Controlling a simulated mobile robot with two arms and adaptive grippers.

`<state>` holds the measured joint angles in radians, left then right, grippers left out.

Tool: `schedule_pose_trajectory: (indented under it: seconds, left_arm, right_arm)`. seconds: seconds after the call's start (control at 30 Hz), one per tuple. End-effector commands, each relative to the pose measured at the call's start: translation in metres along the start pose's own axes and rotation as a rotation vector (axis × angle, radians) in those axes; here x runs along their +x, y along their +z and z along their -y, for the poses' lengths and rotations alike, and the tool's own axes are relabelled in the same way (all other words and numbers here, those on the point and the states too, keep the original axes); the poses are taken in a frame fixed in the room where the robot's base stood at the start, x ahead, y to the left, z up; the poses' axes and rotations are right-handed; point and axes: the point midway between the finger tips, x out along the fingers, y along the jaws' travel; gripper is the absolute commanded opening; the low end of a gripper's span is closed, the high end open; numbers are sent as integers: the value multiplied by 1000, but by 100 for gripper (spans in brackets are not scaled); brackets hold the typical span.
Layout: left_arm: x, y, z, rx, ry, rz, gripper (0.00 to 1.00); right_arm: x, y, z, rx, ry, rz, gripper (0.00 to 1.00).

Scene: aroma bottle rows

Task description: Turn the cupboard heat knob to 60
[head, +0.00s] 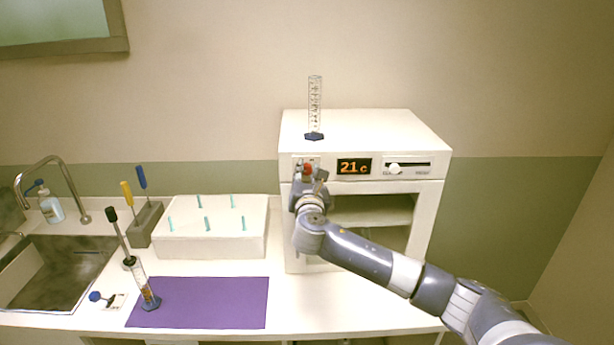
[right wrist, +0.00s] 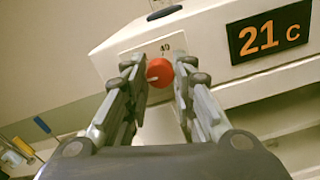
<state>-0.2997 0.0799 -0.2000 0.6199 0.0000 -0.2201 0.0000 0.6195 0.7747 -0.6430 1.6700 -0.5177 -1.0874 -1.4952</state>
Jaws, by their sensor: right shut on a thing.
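The white cupboard (head: 434,205) stands on the counter, and its display (head: 354,166) reads 21 C in orange; the display also shows in the right wrist view (right wrist: 268,34). The red heat knob (right wrist: 159,72) sits on the front panel left of the display, with a pale pointer mark on it toward the lower left. A label "40" (right wrist: 166,47) is printed above it; other labels are hidden. My right gripper (right wrist: 160,80) has its fingers on both sides of the knob and is shut on it. It also shows in the head view (head: 308,176). My left gripper is not in view.
A graduated cylinder (head: 315,108) with a blue base stands on the cupboard. A white slider (head: 394,168) is right of the display. A white peg block (head: 212,240), a purple mat (head: 215,303), a cylinder with a black-topped tool (head: 148,290) and a sink (head: 50,275) are to the left.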

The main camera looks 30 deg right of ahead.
Motion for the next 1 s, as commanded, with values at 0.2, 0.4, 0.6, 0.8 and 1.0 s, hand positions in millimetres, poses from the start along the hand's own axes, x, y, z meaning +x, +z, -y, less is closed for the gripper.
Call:
schedule_pose_trajectory:
  seconds: [0.2,0.4,0.6,0.8,1.0]
  left_arm:
    - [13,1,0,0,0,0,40]
    - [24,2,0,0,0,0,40]
    - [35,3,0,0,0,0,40]
    - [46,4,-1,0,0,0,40]
    - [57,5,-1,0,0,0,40]
  right_arm:
    - [0,-3,1,162,0,-1,0]
    - [0,-4,2,350,0,-1,0]
    - [0,-4,2,542,0,-1,0]
    - [0,-4,2,732,-1,-2,0]
    - [0,-5,2,922,-1,-3,0]
